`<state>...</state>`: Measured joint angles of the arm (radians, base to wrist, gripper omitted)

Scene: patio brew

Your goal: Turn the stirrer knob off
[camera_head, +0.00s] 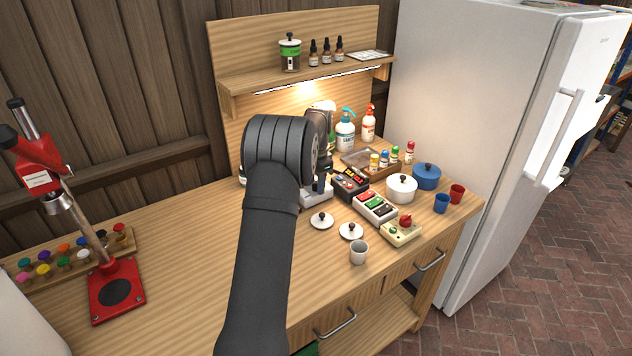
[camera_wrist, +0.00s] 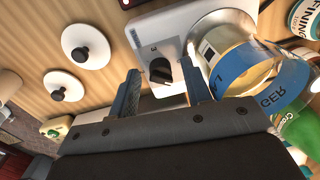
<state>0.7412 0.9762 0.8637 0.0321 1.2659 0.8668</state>
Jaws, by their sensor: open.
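The stirrer is a pale box (camera_wrist: 145,28) with a black knob (camera_wrist: 159,70) on its front face, seen in the wrist view. A small mark sits beside the knob. A glass vessel with a blue label (camera_wrist: 225,50) stands on the stirrer. My gripper (camera_wrist: 160,72) is open, its two blue-grey fingers on either side of the knob, with gaps showing. Whether the tips reach the knob's depth I cannot tell. In the head view the stirrer (camera_head: 317,198) shows partly behind my arm, and the knob cannot be made out there.
Two white lids (camera_head: 321,221) (camera_head: 351,231) and a grey cup (camera_head: 358,252) lie in front. A switch box (camera_head: 375,206) and a white pot (camera_head: 401,188) stand to the right. A green bottle (camera_wrist: 300,130) is close to my gripper.

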